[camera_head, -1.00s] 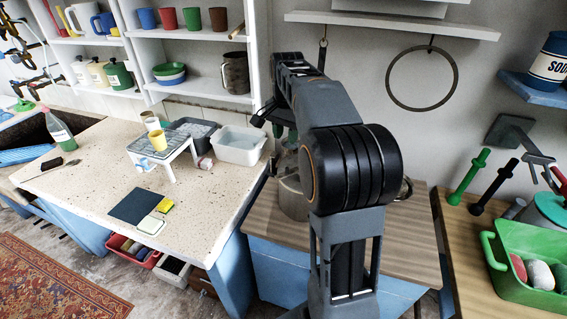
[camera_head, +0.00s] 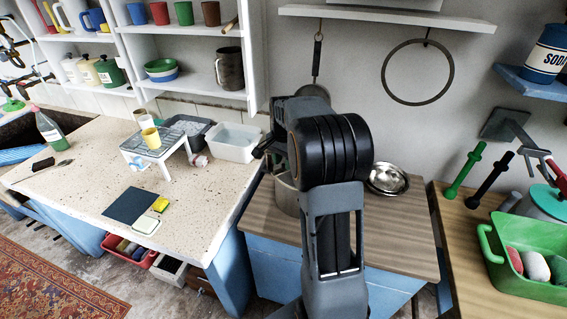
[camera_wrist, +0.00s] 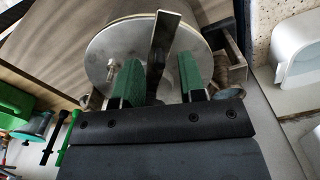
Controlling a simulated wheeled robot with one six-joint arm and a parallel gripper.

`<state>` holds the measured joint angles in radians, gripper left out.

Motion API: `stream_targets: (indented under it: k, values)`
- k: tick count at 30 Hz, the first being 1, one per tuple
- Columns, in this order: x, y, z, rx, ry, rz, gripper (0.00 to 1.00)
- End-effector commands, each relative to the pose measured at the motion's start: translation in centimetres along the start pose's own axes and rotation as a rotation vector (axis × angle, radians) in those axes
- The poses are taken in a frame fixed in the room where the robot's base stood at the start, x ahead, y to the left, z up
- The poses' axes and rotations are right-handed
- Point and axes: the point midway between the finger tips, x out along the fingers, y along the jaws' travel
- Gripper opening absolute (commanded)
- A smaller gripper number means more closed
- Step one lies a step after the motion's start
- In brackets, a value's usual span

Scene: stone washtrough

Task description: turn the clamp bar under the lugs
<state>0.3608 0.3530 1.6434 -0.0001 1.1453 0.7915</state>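In the wrist view my gripper (camera_wrist: 158,70) is open, its two green-padded fingers pointing at a round metal lid (camera_wrist: 105,45). The flat metal clamp bar (camera_wrist: 160,45) lies across the lid and runs between the fingers, with a visible gap on either side. A small bolt-like knob (camera_wrist: 111,70) stands on the lid left of the bar. I cannot clearly make out the lugs; parts at the lid's edge are half hidden by the fingers. In the head view the pot (camera_head: 285,197) shows partly behind my arm, which hides my gripper.
The pot stands on a wooden-topped counter (camera_head: 405,235). A steel bowl (camera_head: 388,179) sits to its right. A white basin (camera_head: 233,143) and a small rack (camera_head: 150,145) stand on the speckled worktop to the left. A green tub (camera_head: 520,270) stands at the far right.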

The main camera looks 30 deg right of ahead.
Motion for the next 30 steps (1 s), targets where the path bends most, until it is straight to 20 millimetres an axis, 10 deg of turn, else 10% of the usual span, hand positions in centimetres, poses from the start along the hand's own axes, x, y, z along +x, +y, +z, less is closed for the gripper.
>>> stream_targets:
  k: [15,30]
  values:
    - [1.16,-0.05,0.11,-0.002,0.0,0.0,0.36]
    - [1.13,-0.05,0.1,-0.002,0.0,0.0,0.0]
